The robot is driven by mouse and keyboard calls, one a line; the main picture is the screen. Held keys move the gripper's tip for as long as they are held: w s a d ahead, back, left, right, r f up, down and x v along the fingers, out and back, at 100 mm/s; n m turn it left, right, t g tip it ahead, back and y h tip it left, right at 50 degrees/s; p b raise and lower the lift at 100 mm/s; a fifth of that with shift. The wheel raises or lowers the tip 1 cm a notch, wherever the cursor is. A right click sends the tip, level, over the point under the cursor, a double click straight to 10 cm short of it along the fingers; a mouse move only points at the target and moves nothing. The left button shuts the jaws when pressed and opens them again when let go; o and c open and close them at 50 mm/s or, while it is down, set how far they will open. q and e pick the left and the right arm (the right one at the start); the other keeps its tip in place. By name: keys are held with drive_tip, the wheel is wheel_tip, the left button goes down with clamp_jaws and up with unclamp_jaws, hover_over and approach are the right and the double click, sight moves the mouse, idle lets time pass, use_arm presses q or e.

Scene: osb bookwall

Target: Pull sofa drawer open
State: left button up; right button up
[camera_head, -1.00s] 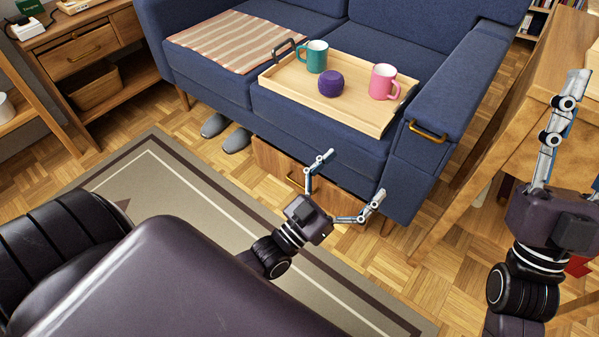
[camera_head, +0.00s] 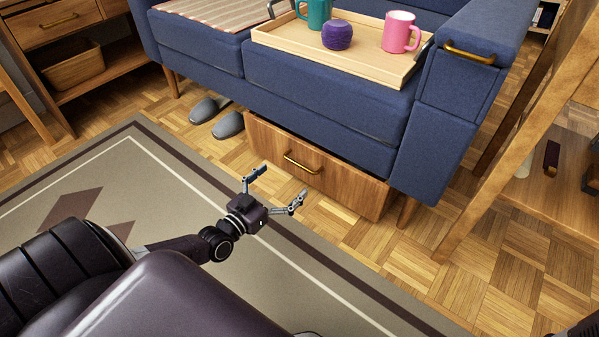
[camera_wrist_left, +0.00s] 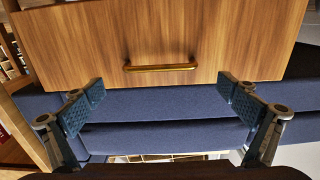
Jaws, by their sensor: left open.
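The sofa drawer (camera_head: 350,190) is a wooden box front under the blue sofa (camera_head: 330,110), with a brass bar handle (camera_head: 303,163). A narrow dark strip shows behind its top edge; I cannot tell how far out it stands. My left gripper (camera_head: 276,188) is open and empty in front of the drawer, apart from the handle. In the left wrist view, the drawer front (camera_wrist_left: 200,40) fills the top, and the handle (camera_wrist_left: 160,67) lies beyond and between the spread fingers (camera_wrist_left: 165,98). My right gripper is out of view.
A tray (camera_head: 290,45) with two mugs and a purple ball-like object (camera_head: 337,35) rests on the sofa seat. Grey slippers (camera_head: 228,125) lie left of the drawer. A rug (camera_head: 190,200) covers the floor in front. A wooden shelf unit (camera_head: 480,175) stands at right.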

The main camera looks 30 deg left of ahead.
sight(299, 164)
use_arm(q)
drive_tip(key=w+b, duration=0.1)
drive_tip(key=w, duration=0.1)
drive_tip(key=w+b, duration=0.1)
drive_tip(key=w, duration=0.1)
drive_tip(key=w+b, duration=0.2)
drive_tip(key=w, duration=0.1)
drive_tip(key=shift+d, duration=0.35)
drive_tip(key=shift+w, duration=0.1)
drive_tip(key=shift+c, duration=0.4)
